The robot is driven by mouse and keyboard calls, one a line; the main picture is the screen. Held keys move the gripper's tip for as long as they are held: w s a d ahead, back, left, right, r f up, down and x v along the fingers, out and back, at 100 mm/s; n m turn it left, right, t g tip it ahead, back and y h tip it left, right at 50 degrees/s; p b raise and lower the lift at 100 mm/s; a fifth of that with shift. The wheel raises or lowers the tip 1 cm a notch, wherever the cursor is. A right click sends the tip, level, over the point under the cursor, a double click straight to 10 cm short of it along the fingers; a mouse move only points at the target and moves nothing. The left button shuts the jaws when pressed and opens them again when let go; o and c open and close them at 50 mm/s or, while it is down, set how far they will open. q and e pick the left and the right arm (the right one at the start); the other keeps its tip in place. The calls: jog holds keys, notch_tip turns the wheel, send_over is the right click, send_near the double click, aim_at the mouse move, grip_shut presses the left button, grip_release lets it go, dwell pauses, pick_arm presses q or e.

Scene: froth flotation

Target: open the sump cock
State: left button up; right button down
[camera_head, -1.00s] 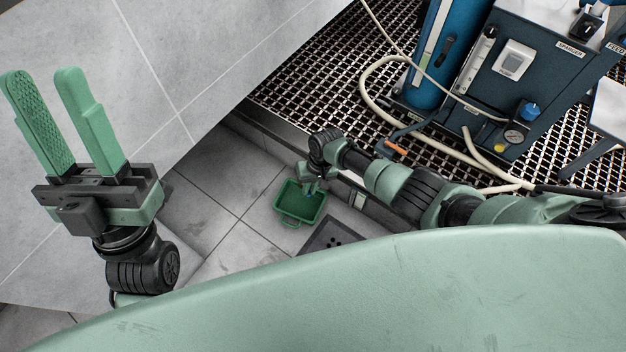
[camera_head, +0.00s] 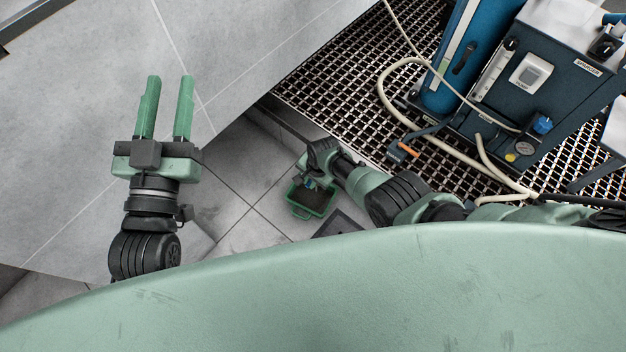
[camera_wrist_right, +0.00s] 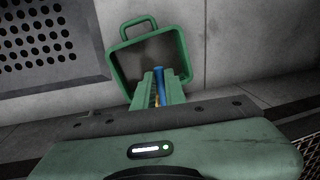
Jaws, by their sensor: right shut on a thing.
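The sump cock shows in the right wrist view as a narrow blue lever (camera_wrist_right: 160,76) with a small brass-coloured part below it. My right gripper (camera_wrist_right: 158,88) is shut on the blue lever, one green finger on each side. In the head view my right gripper (camera_head: 312,184) is low by the kerb, and the cock's body is hidden there. A green tub (camera_head: 298,211) with a handle stands on the floor below; its inside looks dark grey. The tub also shows in the right wrist view (camera_wrist_right: 115,67). My left gripper (camera_head: 166,90) is open and empty, over the pale grey surface.
A metal grating (camera_head: 350,70) carries a blue machine (camera_head: 560,95), a blue cylinder (camera_head: 455,65) and a looping cream hose (camera_head: 385,90). An orange-tipped part (camera_head: 407,149) lies near the grating's edge. A perforated drain plate (camera_wrist_right: 45,45) is beside the tub.

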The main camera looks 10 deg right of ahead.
jog(key=shift+w+a+m, duration=0.1)
jog(key=shift+w+m, duration=0.05)
jog(key=shift+m, duration=0.35)
jog(key=c, duration=1.5)
grip_release()
jog(key=shift+r, duration=0.1)
